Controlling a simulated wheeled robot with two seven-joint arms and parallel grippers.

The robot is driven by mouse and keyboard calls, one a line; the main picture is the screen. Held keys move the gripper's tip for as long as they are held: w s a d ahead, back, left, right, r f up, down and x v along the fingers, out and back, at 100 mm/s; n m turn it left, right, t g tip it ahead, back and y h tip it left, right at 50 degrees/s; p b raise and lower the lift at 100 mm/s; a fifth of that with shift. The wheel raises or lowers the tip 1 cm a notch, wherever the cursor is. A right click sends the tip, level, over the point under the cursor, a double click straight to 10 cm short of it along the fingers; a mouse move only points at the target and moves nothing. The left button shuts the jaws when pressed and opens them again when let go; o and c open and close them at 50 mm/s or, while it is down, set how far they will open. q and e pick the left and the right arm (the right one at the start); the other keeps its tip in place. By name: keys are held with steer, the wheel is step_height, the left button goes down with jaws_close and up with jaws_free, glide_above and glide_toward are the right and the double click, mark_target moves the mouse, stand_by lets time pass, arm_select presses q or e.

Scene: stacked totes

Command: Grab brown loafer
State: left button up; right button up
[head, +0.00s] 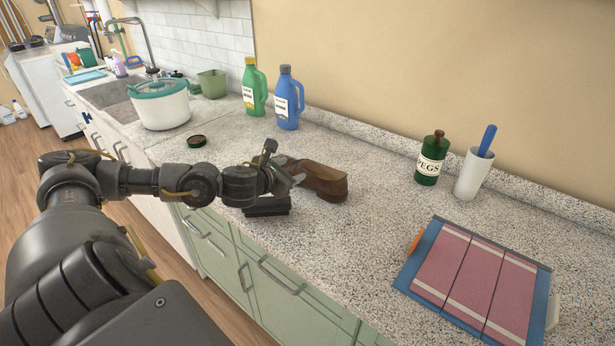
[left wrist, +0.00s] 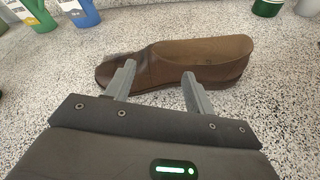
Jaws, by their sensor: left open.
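The brown loafer (head: 326,181) lies on the speckled countertop, sole down, near the middle of the head view. It also shows in the left wrist view (left wrist: 205,62), lying across the picture with its toe to the left and its opening to the right. My left gripper (head: 292,178) is at the loafer's left side in the head view. In the left wrist view its two fingers (left wrist: 157,82) are apart, with the tips at the loafer's near side. Nothing is held between them. My right gripper is not in view.
A green jug (head: 255,90) and a blue jug (head: 288,100) stand behind the loafer. A dark green bottle (head: 430,162) and a white cup (head: 472,175) stand at right. A folded pink and blue item (head: 470,275) lies front right. A small dark lid (head: 197,141) lies left.

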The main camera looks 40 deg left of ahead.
mark_target(299, 166)
arm_select(q)
steer(key=x, duration=0.4)
steer(key=shift+w+d+p, duration=0.15)
steer(key=shift+p, duration=0.25)
steer(key=shift+w+f, duration=0.1)
steer(key=shift+f, duration=0.1)
steer(key=shift+w+a+p, duration=0.3)
steer(key=shift+w+p, duration=0.1)
steer(key=shift+p, duration=0.05)
steer(key=x, duration=0.2)
steer(key=p+x, duration=0.1)
steer(key=shift+w+a+f, duration=0.25)
steer(key=shift+a, duration=0.15)
steer(key=shift+w+f, duration=0.2)
steer(key=shift+w, duration=0.1)
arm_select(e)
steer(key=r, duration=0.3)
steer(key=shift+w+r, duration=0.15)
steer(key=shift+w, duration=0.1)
arm_select(q)
jaws_close()
